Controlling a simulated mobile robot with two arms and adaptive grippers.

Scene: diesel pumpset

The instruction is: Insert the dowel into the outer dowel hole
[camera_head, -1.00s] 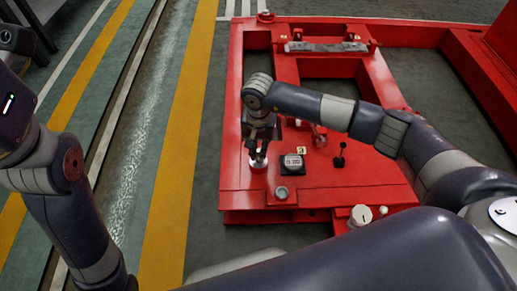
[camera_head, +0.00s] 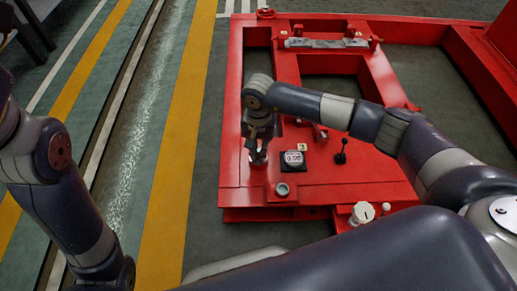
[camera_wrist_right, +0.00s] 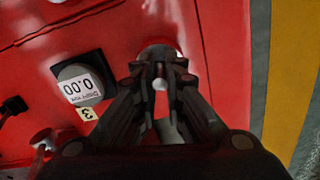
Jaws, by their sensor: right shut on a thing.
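My right gripper (camera_head: 257,157) points down at the left part of the red frame's front plate. In the right wrist view its fingers (camera_wrist_right: 160,70) are closed together around a small pale round end, which I take to be the dowel (camera_wrist_right: 160,84). A pale ring (camera_wrist_right: 152,50) on the red plate shows just beyond the fingertips. The fingers hide its middle, so I cannot tell whether the dowel is in a hole. My left arm shows at the left edge of the head view, with its gripper out of frame.
A round gauge with a numeric label (camera_head: 292,159) sits close to the right of my right gripper. A metal-rimmed round fitting (camera_head: 282,189) lies in front of it. A black lever (camera_head: 341,152) and a white knob (camera_head: 361,213) stand farther right.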

